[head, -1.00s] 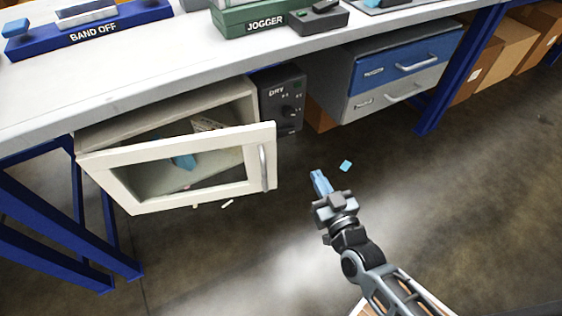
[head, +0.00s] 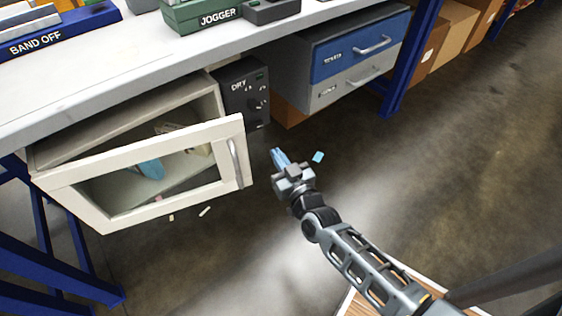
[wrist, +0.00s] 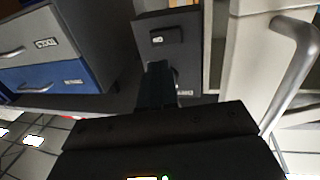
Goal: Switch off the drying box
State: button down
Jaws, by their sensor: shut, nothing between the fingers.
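The drying box (head: 120,110) is a cream cabinet under the bench. Its framed glass door (head: 75,207) stands ajar, with the handle (head: 235,163) on its right side. The dark control panel (head: 233,90), marked DRY, is at the box's right. It carries a knob (head: 250,101) and small marks; the knob's setting is too small to read. In the wrist view the panel (wrist: 185,32) is ahead, partly hidden by my fingers. My gripper (head: 277,155) is shut and empty, in front of and below the panel, apart from it. Its dark fingers show in the wrist view (wrist: 158,78).
A drawer unit (head: 320,85) with blue and grey fronts hangs right of the panel. The open door's handle (wrist: 290,75) is close on the right in the wrist view. A blue bench leg (head: 410,65) stands farther right.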

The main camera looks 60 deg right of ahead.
aim_at(259, 126)
jog(key=b+x, duration=0.2)
jog(key=x, duration=0.7)
jog(key=shift+w+d, duration=0.25)
jog(key=shift+w, duration=0.2)
jog(key=shift+w+d+r, duration=0.1)
jog(key=shift+r, duration=0.05)
jog(key=shift+d, duration=0.2)
jog(key=shift+w+a, duration=0.1)
